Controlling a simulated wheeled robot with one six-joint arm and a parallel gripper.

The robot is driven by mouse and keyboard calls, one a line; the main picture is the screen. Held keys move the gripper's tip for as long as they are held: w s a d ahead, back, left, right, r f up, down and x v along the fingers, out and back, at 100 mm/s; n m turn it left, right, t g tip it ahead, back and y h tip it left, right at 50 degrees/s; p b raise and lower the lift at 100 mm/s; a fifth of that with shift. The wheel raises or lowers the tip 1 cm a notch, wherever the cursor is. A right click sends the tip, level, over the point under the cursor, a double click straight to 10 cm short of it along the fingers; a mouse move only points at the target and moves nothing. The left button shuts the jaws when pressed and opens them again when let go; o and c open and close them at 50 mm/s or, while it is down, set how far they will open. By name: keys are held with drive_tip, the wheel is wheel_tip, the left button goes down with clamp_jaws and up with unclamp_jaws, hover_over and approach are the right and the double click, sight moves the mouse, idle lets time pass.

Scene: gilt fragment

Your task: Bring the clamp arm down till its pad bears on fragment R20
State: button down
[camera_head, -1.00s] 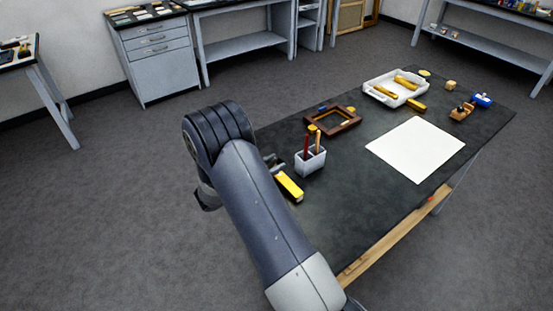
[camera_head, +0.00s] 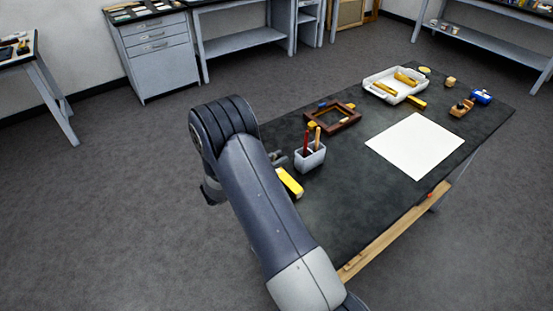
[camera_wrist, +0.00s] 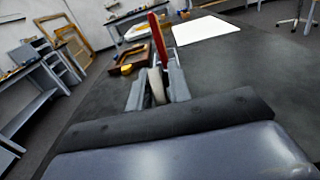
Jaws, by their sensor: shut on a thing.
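In the wrist view my gripper (camera_wrist: 157,88) is shut on a pale, rounded thing (camera_wrist: 157,84); I cannot tell what it is. A red upright bar (camera_wrist: 158,40) rises just beyond the fingers; I cannot tell whether it joins the held thing. In the head view my gripper (camera_head: 276,158) is partly hidden behind my arm, at the table's left end beside a grey-white cup (camera_head: 311,160) holding a red and an orange stick. A clamp arm, its pad and fragment R20 cannot be made out for certain in either view.
A yellow block (camera_head: 289,183) lies in front of the cup. A brown frame (camera_head: 350,121) lies behind it. A white tray (camera_head: 369,86) with yellow pieces stands at the back. A white sheet (camera_head: 415,146) covers the middle right. The dark table's front area (camera_head: 350,205) is clear.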

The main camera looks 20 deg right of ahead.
sight(281, 174)
drive_tip(key=shift+d, duration=0.1)
idle(0.3)
drive_tip(key=y, duration=0.1)
drive_tip(key=f+y, duration=0.1)
drive_tip(key=d+y, duration=0.1)
drive_tip(key=y, duration=0.1)
drive_tip(key=shift+w+d+f+g+p, duration=0.1)
drive_tip(key=shift+w+f+g+p, duration=0.05)
drive_tip(key=shift+f+g+p, duration=0.2)
drive_tip(key=shift+d+f+g+y+p, duration=0.15)
drive_tip(key=shift+f+y+p, duration=0.1)
drive_tip(key=shift+y, duration=0.35)
drive_tip(key=shift+d+f+g+y+p, duration=0.1)
drive_tip(key=shift+f+y+p, duration=0.1)
drive_tip(key=shift+y, duration=0.4)
drive_tip(key=shift+f+y+p, duration=0.6)
drive_tip(key=shift+f+y, duration=0.1)
drive_tip(key=shift+y, duration=0.4)
drive_tip(key=c, duration=1.5)
unclamp_jaws()
